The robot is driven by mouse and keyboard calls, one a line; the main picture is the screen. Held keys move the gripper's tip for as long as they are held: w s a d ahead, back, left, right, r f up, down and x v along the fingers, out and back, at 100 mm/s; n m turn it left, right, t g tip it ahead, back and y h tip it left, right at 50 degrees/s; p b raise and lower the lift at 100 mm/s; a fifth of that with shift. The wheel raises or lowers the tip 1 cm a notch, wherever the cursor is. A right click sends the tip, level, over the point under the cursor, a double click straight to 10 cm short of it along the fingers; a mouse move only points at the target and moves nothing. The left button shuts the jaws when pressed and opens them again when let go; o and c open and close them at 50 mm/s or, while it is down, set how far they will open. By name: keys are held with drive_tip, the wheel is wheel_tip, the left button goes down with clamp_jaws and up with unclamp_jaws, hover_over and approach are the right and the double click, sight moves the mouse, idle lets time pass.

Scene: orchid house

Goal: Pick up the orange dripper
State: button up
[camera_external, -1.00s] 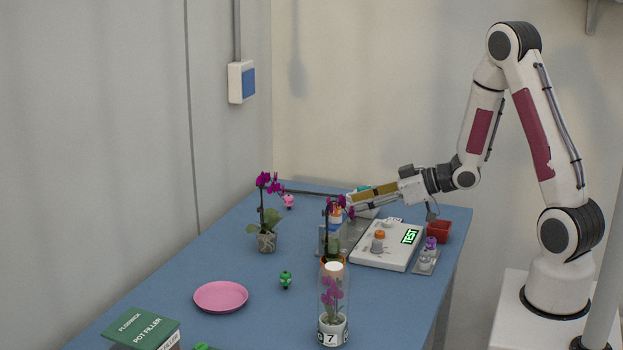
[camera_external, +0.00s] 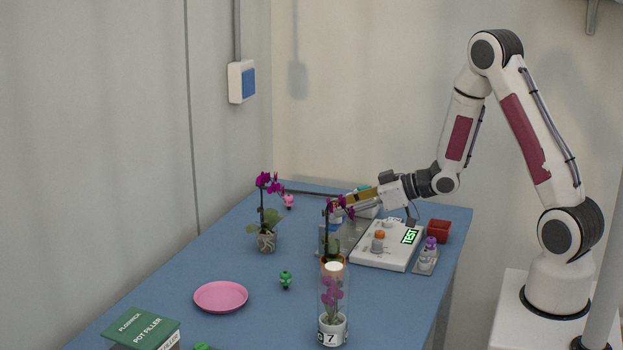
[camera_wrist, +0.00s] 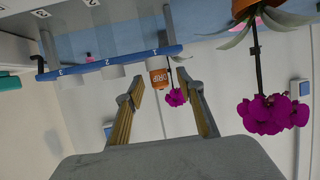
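The orange dripper (camera_wrist: 157,74), with lettering on its orange part and a white end, shows in the wrist view beside a numbered rack. In the external view the orchid bloom and my gripper cover most of it. My gripper (camera_wrist: 160,82) is open, its two yellow-padded fingers spread on either side of the dripper's place in the picture. The dripper looks just beyond the fingertips; I cannot tell whether it touches them. In the external view my gripper (camera_external: 340,205) reaches left over the table, behind a purple orchid.
The rack's blue edge (camera_wrist: 110,63) and white cylinders lie close by. A potted orchid (camera_wrist: 266,112) is on the right in the wrist view. A white device (camera_external: 375,252) with a green display, a red pot (camera_external: 438,230) and a pink saucer (camera_external: 208,306) stand on the blue table.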

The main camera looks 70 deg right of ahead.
idle(0.3)
drive_tip(key=c, duration=0.9)
drive_tip(key=shift+r, duration=0.15)
drive_tip(key=shift+r, duration=4.85)
